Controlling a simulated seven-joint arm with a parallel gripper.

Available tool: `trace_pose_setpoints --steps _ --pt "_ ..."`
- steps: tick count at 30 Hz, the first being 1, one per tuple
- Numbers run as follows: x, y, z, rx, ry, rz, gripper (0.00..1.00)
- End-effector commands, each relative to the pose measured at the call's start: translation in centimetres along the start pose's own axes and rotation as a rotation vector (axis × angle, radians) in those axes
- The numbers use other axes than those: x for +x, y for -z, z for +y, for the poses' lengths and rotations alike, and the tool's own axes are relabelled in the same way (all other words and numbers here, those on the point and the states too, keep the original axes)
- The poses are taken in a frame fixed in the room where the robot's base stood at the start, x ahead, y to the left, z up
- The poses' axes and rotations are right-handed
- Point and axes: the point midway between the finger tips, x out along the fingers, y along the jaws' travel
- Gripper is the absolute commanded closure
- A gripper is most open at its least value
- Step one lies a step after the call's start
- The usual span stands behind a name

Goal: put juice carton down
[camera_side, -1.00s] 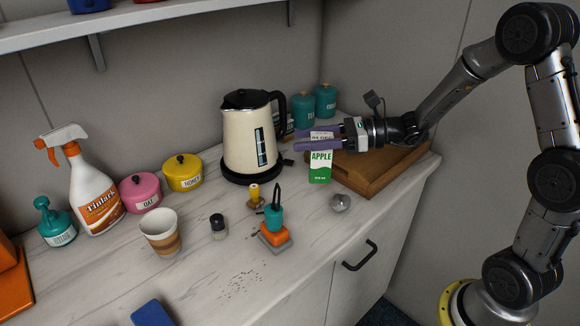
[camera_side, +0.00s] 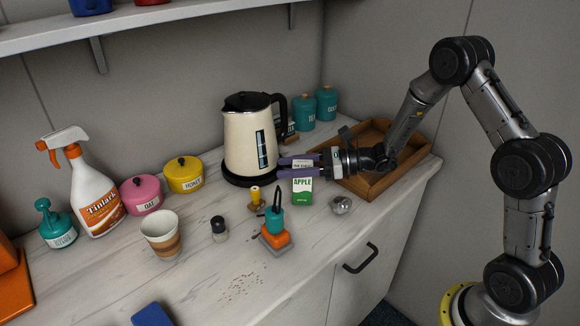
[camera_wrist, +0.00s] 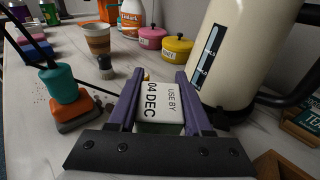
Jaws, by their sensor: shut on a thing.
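The juice carton (camera_side: 302,190) is white and green with an "APPLE" label. It is upright at or just above the counter, in front of the kettle's right side; I cannot tell whether its base touches. My gripper (camera_side: 291,167) is level and shut on the upper part of the carton, one purple finger on each side. In the wrist view the carton top (camera_wrist: 160,104) reads "USE BY 04 DEC" and sits between the fingers of my gripper (camera_wrist: 165,100). The carton's lower part is hidden there.
The cream kettle (camera_side: 246,140) stands close behind the fingers. A wooden tray (camera_side: 385,180) is to the right. A metal knob-like object (camera_side: 341,205) lies right of the carton.

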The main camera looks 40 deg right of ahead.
Motion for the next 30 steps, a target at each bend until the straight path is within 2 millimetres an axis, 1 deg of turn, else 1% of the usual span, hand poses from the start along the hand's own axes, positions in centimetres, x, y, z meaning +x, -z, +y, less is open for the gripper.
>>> trace_pose_setpoints --steps 5,6,10,11,18,22,26,30 --pt "0.0 0.2 0.0 -0.001 0.000 -0.001 1.00" --pt "0.0 0.3 0.0 -0.001 0.000 0.000 0.47" --pt "0.0 0.3 0.0 -0.001 0.000 0.000 0.23" --pt "0.0 0.3 0.0 0.000 0.000 0.000 0.20" --pt "0.0 0.2 0.0 0.000 -0.001 0.000 0.20" --pt "-0.2 -0.1 0.0 0.000 0.001 0.000 0.20" --pt "-2.0 -0.1 -0.1 0.000 0.004 0.000 0.20" --pt "-4.8 -0.1 -0.2 0.000 0.006 0.001 0.20"
